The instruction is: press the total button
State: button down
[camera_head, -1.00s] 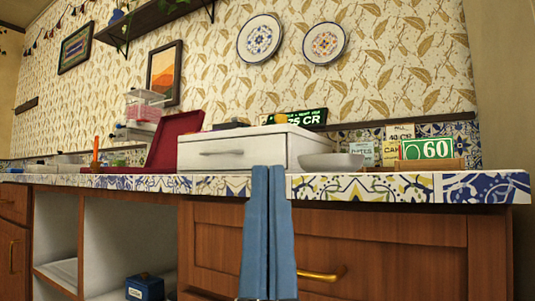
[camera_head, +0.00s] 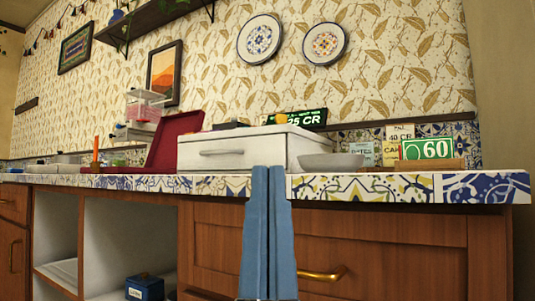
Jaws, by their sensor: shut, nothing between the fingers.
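My gripper (camera_head: 268,172) is in the lower middle, its two blue fingers shut and upright with nothing between them. The fingertips show in front of the tiled counter edge (camera_head: 210,184), below and in front of a white box with a drawer handle (camera_head: 238,150). I cannot make out a total button; the top of the box is seen nearly edge-on from this low view.
A grey bowl (camera_head: 330,161), small cards and a green "60" sign (camera_head: 427,149) stand right of the box. An open red case (camera_head: 175,143) is to the left. Wooden cabinets with a brass handle (camera_head: 322,275) lie below the counter.

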dwell(0.8)
notch_tip(320, 180, up, 32)
jog(key=p, duration=3.2)
jog(key=shift+w+a, duration=0.1)
jog(key=shift+a, duration=0.05)
